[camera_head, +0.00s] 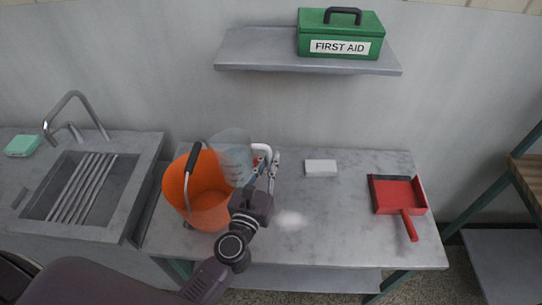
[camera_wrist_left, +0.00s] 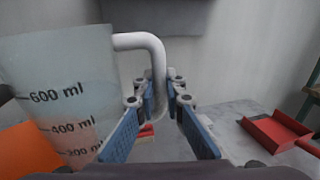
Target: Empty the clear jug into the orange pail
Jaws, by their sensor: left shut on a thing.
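The clear jug (camera_head: 234,152) is see-through with dark volume marks and a white handle (camera_head: 262,149). My left gripper (camera_head: 266,170) is shut on this handle, to the right of the jug's body. In the left wrist view the jug (camera_wrist_left: 62,85) fills the left side, and its handle (camera_wrist_left: 157,62) passes between the blue finger pads. The orange pail (camera_head: 180,190) stands on the table to the left of my gripper, its dark handle grip (camera_head: 194,157) raised. The jug overlaps the pail's right rim in the head view. I cannot tell how much is in the jug. My right gripper is not in view.
A white block (camera_head: 321,168) and a red dustpan (camera_head: 398,195) lie on the grey table (camera_head: 340,225) to the right. A sink (camera_head: 80,190) with a tap is at the left. A shelf (camera_head: 250,52) above holds a green first aid box (camera_head: 340,36).

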